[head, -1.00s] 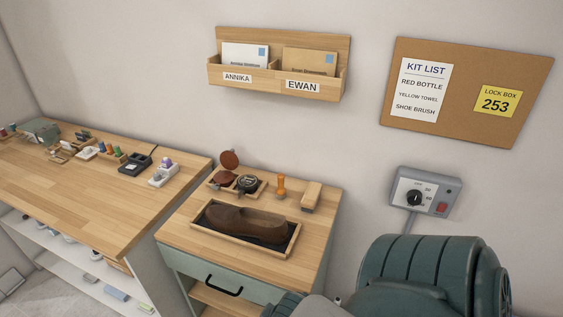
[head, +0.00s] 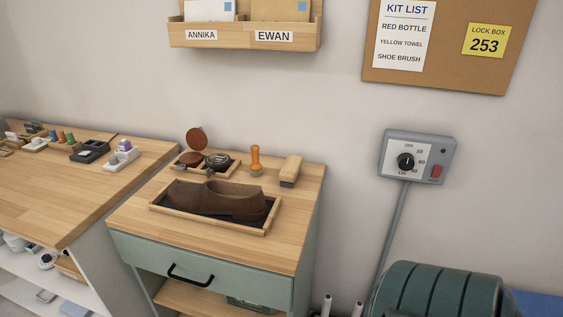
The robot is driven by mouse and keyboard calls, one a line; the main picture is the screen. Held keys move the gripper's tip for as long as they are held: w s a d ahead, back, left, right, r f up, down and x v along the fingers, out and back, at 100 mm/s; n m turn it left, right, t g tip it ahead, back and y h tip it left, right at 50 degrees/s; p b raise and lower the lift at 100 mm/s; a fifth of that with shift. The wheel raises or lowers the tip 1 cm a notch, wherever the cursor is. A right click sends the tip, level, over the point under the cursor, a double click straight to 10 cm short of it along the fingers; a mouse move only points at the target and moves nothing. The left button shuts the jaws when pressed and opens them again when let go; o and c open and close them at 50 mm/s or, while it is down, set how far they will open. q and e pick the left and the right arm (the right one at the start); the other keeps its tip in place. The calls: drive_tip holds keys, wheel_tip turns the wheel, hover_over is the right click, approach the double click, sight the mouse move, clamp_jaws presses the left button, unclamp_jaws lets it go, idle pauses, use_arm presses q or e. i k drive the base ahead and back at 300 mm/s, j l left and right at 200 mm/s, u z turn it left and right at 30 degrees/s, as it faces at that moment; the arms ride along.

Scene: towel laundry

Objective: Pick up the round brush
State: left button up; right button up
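An upright orange wooden handle (head: 255,159) stands near the back of the small cabinet top, between the polish tins and a block brush. It looks like the round brush's handle; its bristle end is too small to make out. The pale wooden block brush (head: 290,170) with dark bristles lies to its right, apart from it. Neither gripper is in view.
The green cabinet (head: 205,262) also bears a brown shoe (head: 215,199) in a tray and polish tins (head: 217,161). A workbench (head: 60,190) stands left. A timer box (head: 417,157) is on the wall. A ribbed dark-green object (head: 440,292) is lower right.

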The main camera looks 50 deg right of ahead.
sight(256, 167)
drive_tip(key=i+l+z, duration=0.1)
drive_tip(key=z, duration=0.3)
drive_tip(key=i+z, duration=0.1)
drive_tip(key=z, duration=0.25)
drive_tip(key=i+l+z, duration=0.1)
drive_tip(key=z, duration=0.3)
drive_tip(key=i+z, duration=0.15)
drive_tip(key=z, duration=0.2)
